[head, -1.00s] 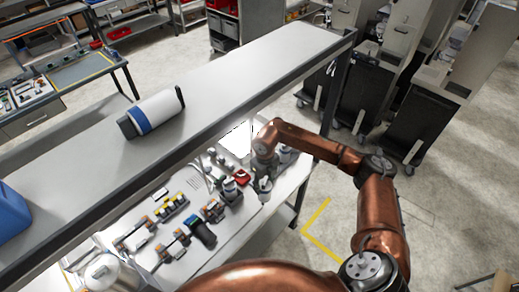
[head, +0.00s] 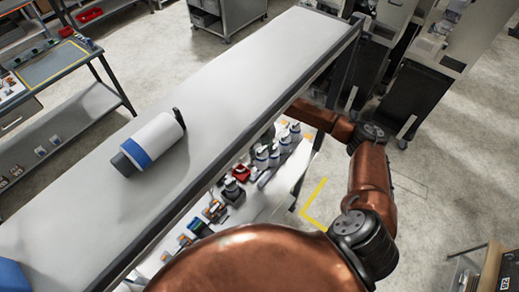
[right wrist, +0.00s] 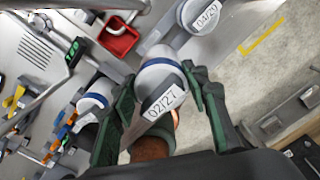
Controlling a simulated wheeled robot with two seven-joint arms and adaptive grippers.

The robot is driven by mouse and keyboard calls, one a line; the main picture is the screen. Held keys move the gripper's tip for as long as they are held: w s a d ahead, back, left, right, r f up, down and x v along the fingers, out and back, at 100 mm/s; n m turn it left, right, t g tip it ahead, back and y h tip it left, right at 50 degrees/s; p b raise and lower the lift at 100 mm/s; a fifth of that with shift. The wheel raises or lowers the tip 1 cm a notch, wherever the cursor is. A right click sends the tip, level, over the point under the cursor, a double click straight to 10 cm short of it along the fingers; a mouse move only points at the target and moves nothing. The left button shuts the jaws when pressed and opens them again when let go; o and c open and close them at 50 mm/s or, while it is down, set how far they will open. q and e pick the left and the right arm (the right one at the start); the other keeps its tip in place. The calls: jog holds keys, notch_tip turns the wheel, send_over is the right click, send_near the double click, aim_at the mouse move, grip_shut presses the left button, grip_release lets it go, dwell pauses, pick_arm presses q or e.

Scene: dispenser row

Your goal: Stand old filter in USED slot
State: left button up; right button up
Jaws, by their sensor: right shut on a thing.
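My right gripper (right wrist: 162,100) shows in the right wrist view, its two dark green fingers on either side of a white filter (right wrist: 160,72) with a blue band and a label reading 02/27. It is shut on this filter. A second filter (right wrist: 203,14) labelled 04/29 stands apart at the top right of that view. In the head view the shelf hides my right gripper, and several white filters (head: 275,157) stand in a row on the bench below. No slot marked USED can be made out. My left gripper is in neither view.
A red holder (right wrist: 119,37) lies on the grey bench near the held filter. A large white cylinder with a blue band (head: 154,140) lies on the upper shelf (head: 225,95), whose front edge overhangs the bench. Open floor lies right of the bench.

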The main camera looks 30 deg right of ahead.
notch_tip(320, 180, down, 3)
jog(key=shift+s+a+r+b, duration=0.1)
jog(key=shift+r+b, duration=0.1)
jog(key=shift+b, duration=0.35)
notch_tip(320, 180, down, 3)
jog(key=shift+r+b, duration=0.15)
jog(key=shift+b, duration=0.45)
pick_arm(q)
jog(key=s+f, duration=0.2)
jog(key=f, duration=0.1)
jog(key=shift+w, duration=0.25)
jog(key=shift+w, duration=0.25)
jog(key=shift+b, duration=0.3)
